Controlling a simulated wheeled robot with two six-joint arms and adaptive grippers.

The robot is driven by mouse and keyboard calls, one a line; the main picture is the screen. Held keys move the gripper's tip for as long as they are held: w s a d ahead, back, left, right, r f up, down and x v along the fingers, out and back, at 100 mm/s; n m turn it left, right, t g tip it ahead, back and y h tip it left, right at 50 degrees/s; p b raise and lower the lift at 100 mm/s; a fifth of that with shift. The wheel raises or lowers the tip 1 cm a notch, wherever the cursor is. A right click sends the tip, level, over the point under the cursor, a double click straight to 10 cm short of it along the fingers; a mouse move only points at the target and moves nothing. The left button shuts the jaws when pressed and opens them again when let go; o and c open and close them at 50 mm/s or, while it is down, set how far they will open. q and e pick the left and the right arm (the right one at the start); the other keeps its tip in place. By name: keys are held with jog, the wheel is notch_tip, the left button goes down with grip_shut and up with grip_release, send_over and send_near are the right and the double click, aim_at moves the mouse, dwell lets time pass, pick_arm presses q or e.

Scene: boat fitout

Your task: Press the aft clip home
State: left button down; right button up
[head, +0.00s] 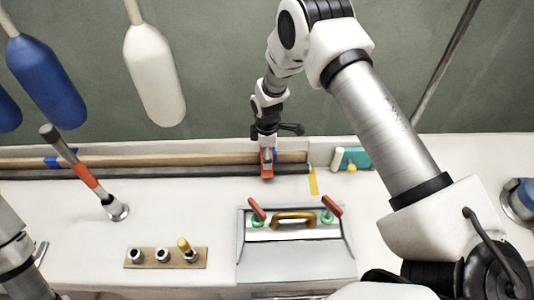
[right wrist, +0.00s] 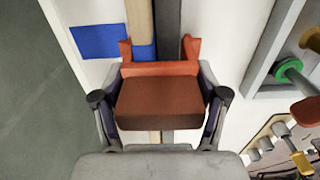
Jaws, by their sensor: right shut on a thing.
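An orange-red clip (right wrist: 160,95) is between the two fingers of my right gripper (right wrist: 160,112) in the right wrist view. Its two prongs stand on either side of a wooden strip (right wrist: 140,22) and a dark bar (right wrist: 168,25). I cannot tell how deep the clip sits on them. In the head view my right gripper (head: 266,146) points down at the back of the bench, with the clip (head: 266,168) below it at the wooden strip (head: 200,160) and dark bar (head: 180,172). My left gripper is out of view; only part of that arm shows at the left edge.
A grey case (head: 295,262) with a brass handle and red-handled latches stands in front of the clip. A holder (head: 138,263) with small fittings and an orange-banded rod (head: 85,175) are to the left. Fenders (head: 155,75) hang behind. A teal block (head: 355,157) lies right.

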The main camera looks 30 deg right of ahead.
jog(key=shift+s+f, duration=0.1)
jog(key=shift+f, duration=0.15)
jog(key=o, duration=1.4)
jog(key=shift+o, duration=0.7)
